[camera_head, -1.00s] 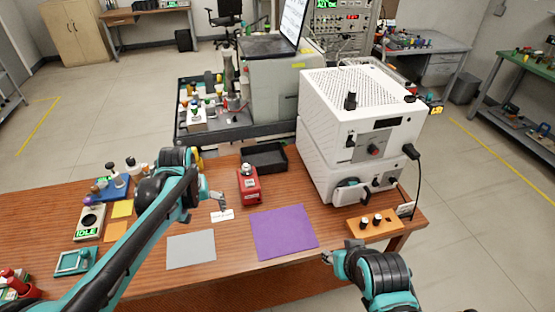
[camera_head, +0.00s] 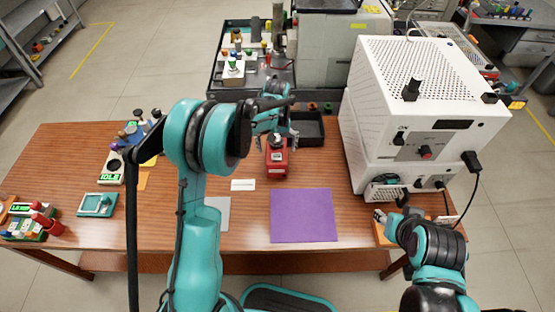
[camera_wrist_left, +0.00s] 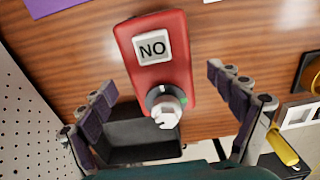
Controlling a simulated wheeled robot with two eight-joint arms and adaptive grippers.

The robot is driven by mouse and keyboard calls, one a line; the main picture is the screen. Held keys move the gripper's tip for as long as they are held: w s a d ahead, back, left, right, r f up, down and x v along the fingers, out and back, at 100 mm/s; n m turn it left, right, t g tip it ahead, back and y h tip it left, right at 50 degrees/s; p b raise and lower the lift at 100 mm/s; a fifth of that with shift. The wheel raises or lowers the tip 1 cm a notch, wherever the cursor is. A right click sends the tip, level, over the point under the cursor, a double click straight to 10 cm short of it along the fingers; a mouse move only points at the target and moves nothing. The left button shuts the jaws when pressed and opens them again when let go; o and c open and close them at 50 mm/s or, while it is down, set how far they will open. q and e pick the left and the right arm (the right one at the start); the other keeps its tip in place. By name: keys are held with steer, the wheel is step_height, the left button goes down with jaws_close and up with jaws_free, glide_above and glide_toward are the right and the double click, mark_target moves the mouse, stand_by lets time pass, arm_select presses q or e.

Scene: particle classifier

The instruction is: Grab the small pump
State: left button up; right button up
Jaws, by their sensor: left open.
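The small pump (camera_head: 277,160), a red box with a dark and white fitting on top, stands on the wooden table just behind the purple mat. It also shows in the left wrist view (camera_wrist_left: 162,62), with a white "NO" plate, a round dial and a pale nozzle. My left gripper (camera_head: 277,146) is open above the pump. In the wrist view its fingers lie on either side of the pump with gaps, not touching it. My right gripper (camera_head: 379,214) is at the right front of the table, by the orange block; its finger opening is too small to judge.
A black tray (camera_head: 310,128) lies just behind the pump. A white perforated machine (camera_head: 420,80) stands to the right. A purple mat (camera_head: 305,226), grey mat (camera_head: 222,208) and white card (camera_head: 243,185) lie in front. The "IDLE" device (camera_head: 110,170) is at left.

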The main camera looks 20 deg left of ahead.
arm_select(q)
step_height(320, 180, down, 3)
steer(key=shift+r+b, duration=0.15)
steer(key=shift+b, duration=0.15)
steer(key=shift+r, duration=0.1)
steer(key=c, duration=1.9)
steer(key=shift+r, duration=0.1)
